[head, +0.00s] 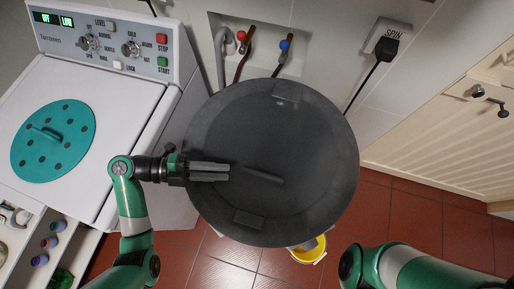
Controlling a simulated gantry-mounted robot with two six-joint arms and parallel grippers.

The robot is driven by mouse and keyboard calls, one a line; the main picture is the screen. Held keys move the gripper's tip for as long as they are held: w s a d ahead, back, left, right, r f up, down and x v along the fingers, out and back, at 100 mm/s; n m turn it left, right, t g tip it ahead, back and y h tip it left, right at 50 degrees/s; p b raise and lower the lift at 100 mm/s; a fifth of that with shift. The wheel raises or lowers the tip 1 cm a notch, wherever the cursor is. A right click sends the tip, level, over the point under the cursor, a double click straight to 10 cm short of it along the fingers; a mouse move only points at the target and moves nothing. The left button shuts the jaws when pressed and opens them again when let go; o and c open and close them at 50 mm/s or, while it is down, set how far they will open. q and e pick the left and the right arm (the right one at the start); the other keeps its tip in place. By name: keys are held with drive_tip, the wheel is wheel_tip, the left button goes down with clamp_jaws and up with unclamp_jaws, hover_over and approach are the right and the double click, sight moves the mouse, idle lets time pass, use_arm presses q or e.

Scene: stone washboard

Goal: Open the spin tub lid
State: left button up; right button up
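The large round dark grey lid (300,130) lies flat over the tub in the middle of the head view. A short bar handle (263,175) sits near its centre, with small raised blocks near the far and near rims. My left gripper (228,172) is over the left part of the lid, pointing right at the handle. Its fingers lie close together with nothing between them, and a small gap separates the tips from the handle. My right arm (400,270) enters at the lower right; its gripper is out of view.
A white washer (85,95) with a teal perforated lid (53,140) and control panel stands left. Two taps (284,45) and a plug marked SPIN (388,45) are behind. A yellow bucket (309,252) shows below the lid. Cream cabinets (450,130) stand right.

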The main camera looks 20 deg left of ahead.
sight(260, 174)
use_arm(q)
drive_tip(key=b+x, duration=0.2)
drive_tip(key=x, duration=0.8)
drive_tip(key=shift+s+f, duration=0.1)
drive_tip(key=shift+s, duration=0.05)
drive_tip(key=shift+w+d, duration=0.3)
drive_tip(key=shift+d, duration=0.3)
drive_tip(key=shift+c, duration=0.2)
clamp_jaws()
